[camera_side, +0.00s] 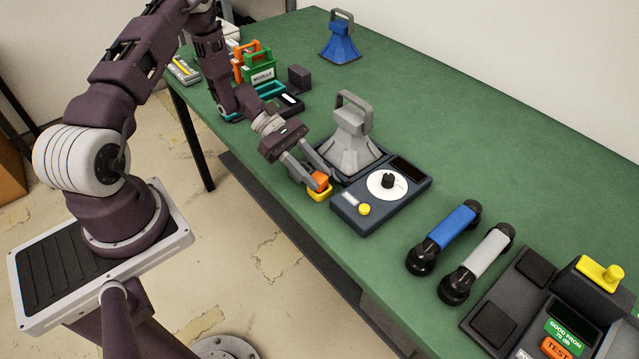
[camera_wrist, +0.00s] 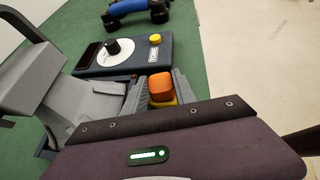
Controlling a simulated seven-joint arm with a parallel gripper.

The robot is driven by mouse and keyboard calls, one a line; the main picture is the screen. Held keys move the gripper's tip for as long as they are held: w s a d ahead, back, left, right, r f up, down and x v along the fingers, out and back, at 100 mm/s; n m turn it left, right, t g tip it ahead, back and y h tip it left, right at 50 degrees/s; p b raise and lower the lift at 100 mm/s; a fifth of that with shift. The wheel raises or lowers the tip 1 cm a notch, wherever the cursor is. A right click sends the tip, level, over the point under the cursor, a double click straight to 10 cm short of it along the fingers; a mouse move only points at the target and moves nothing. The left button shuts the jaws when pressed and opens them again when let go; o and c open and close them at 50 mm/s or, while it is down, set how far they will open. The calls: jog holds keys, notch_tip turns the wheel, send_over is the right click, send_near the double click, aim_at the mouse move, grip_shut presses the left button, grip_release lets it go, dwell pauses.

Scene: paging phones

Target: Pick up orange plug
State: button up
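The orange plug (camera_side: 319,181) sits on a small yellow base (camera_side: 320,194) near the front edge of the green table, left of the dark dial box. In the wrist view the orange plug (camera_wrist: 161,87) shows between my two fingers, with a bit of yellow (camera_wrist: 167,103) below it. My gripper (camera_side: 316,175) is low over the table with one finger on each side of the plug. It also shows in the wrist view (camera_wrist: 160,86). The fingers are very close to the plug. I cannot tell whether they press on it.
The dial box (camera_side: 380,195) stands right beside my gripper, with a yellow button. A grey handled holder (camera_side: 352,140) is just behind. Blue (camera_side: 450,225) and grey (camera_side: 486,252) handsets lie to the right. A blue handled holder (camera_side: 340,42) stands farther back. The table's right rear is clear.

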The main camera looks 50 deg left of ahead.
grip_shut()
notch_tip(320, 180, up, 9)
jog(key=shift+a+r, duration=0.1)
jog(key=a+r+n+t, duration=0.1)
jog(key=a, duration=0.3)
jog(key=n+t, duration=0.1)
send_near(314, 174)
jog(key=shift+y, duration=0.3)
jog(key=w+d+f, duration=0.2)
jog(key=shift+w+f, duration=0.4)
jog(key=shift+f, duration=0.2)
